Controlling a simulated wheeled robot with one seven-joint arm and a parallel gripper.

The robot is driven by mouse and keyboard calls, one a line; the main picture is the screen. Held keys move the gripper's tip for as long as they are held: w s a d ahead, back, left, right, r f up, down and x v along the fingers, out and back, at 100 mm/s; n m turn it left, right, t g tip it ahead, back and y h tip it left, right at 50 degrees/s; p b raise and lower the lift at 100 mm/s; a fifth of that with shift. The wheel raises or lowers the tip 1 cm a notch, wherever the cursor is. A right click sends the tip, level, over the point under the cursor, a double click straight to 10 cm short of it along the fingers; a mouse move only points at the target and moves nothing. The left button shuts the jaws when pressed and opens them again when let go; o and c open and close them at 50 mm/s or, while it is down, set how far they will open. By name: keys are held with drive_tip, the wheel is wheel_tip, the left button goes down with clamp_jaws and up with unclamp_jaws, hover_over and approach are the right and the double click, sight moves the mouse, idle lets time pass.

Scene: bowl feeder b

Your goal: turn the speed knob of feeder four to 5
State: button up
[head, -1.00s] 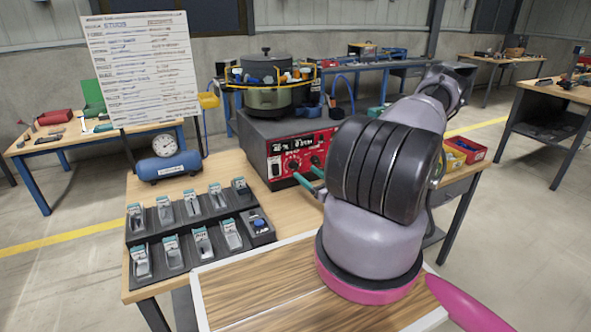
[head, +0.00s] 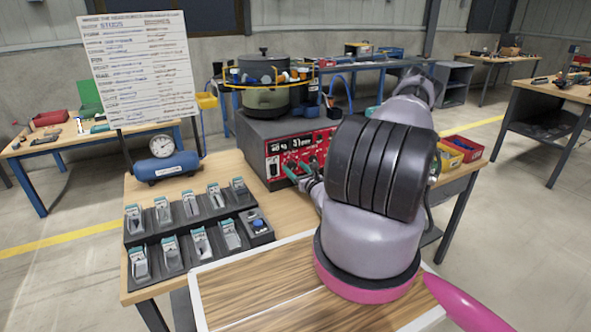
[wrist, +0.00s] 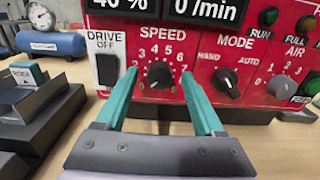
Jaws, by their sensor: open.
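The black speed knob (wrist: 160,75) sits on the red control panel (wrist: 255,52), below the word SPEED and inside a printed number arc. My gripper (wrist: 158,84) is open in the wrist view, with one teal finger on each side of the knob. Whether the fingertips touch the panel or knob I cannot tell. In the head view the feeder (head: 262,135) stands on the bench, its bowl on top, and my arm hides part of the panel. A display above the knob reads 40 %.
The DRIVE switch (wrist: 107,69), at OFF, is left of the knob. The MODE knob (wrist: 227,82) and AIR knob (wrist: 284,88) are to the right. Black part trays (head: 200,225) lie on the bench at left, with a blue air tank (head: 166,165) behind.

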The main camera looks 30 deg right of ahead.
drive_tip(key=shift+w, duration=0.15)
clamp_jaws()
